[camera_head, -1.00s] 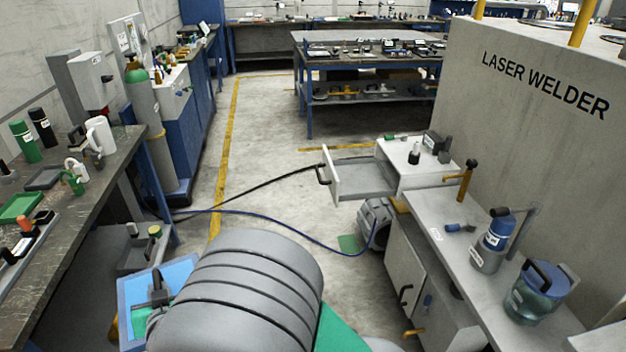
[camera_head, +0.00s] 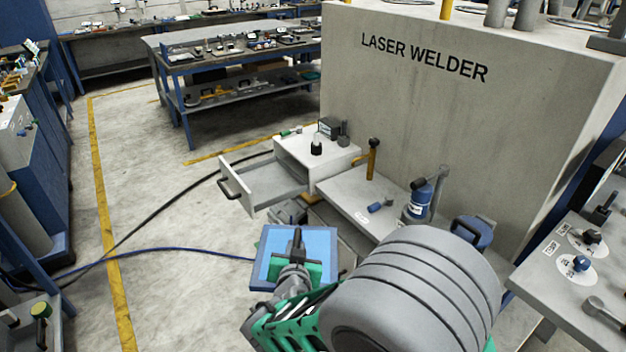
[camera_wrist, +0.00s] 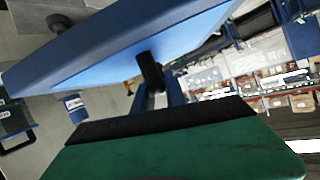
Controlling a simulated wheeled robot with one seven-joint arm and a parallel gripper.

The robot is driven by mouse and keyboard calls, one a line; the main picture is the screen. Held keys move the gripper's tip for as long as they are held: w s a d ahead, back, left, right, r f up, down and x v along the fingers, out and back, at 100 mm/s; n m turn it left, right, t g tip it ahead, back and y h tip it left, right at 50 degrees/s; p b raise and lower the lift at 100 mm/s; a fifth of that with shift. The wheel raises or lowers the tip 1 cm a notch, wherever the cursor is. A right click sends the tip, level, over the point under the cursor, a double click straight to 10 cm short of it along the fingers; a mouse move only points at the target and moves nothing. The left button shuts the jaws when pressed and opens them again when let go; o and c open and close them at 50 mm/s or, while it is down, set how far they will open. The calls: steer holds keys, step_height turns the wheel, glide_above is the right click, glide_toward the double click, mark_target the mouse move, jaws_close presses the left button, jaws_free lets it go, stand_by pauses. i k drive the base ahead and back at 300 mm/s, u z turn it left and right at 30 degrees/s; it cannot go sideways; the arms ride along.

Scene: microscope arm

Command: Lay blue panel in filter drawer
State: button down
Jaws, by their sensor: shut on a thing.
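The blue panel (camera_head: 322,243) is a flat square with a darker blue rim and a dark handle in its middle. My gripper (camera_head: 297,250) is shut on that handle and holds the panel in the air, in front of the bench. In the wrist view the panel (camera_wrist: 130,55) fills the upper part, tilted, with its dark handle (camera_wrist: 150,72) near the centre. The filter drawer (camera_head: 262,185) is pulled out of a white cabinet. It looks empty, with a dark handle on its front. The panel is apart from it, nearer and to the right.
On the white cabinet (camera_head: 300,152) stand a black-topped item and a dark box. A yellow post (camera_head: 372,160), a blue bottle (camera_head: 418,202) and a blue-lidded jar (camera_head: 474,232) stand on the bench. The laser welder (camera_head: 420,110) rises behind. Floor left of the drawer is clear, apart from cables.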

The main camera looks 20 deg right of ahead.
mark_target(266, 183)
steer(key=i, duration=1.6)
steer(key=u, duration=1.1)
